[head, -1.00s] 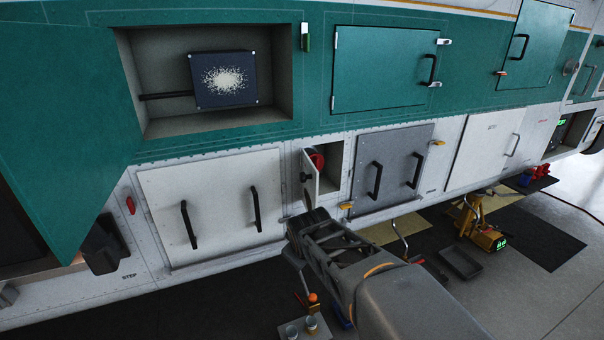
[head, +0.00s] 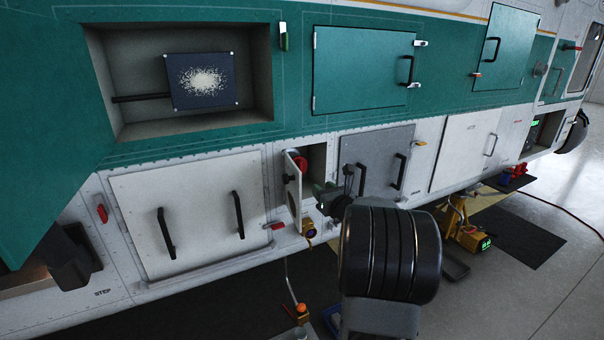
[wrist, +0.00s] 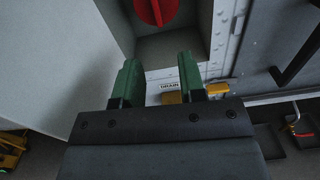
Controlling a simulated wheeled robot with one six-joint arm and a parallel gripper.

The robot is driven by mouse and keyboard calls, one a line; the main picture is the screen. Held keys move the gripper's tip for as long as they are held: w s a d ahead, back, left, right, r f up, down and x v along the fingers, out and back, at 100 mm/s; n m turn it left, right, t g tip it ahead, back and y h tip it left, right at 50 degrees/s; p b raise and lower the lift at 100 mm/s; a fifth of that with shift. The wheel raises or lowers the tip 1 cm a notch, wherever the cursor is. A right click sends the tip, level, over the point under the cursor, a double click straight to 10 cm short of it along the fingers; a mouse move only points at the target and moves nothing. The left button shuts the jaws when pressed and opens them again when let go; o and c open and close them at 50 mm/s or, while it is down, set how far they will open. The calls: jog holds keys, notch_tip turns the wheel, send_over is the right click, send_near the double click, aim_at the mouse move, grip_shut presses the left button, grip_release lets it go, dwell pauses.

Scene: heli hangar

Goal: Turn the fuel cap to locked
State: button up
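The red fuel cap (head: 300,163) sits inside a small open recess in the white lower panel, partly hidden by the recess door in the head view. In the wrist view the cap (wrist: 155,9) is cut off by the top edge and shows a raised bar running roughly up and down. My gripper (wrist: 159,62) has its two green fingers apart with nothing between them. The fingertips are below the cap in the picture, apart from it. In the head view my gripper (head: 325,196) is just right of and below the recess, partly hidden by my arm.
The small recess door (head: 292,184) stands open at the left of the recess. A grey handled panel (head: 374,165) is to the right and a white handled panel (head: 190,215) to the left. A yellow unit (head: 465,232) stands on the floor at right.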

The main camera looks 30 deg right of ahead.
jog(key=shift+n, duration=0.3)
jog(key=w+p, duration=0.1)
jog(key=w, duration=0.3)
jog(key=w+d+p, duration=0.1)
jog(key=w, duration=0.4)
jog(key=w+p, duration=0.2)
jog(key=w, duration=0.2)
jog(key=shift+w+d+r, duration=0.15)
jog(key=shift+w+d, duration=0.1)
jog(key=shift+w, duration=0.1)
grip_shut()
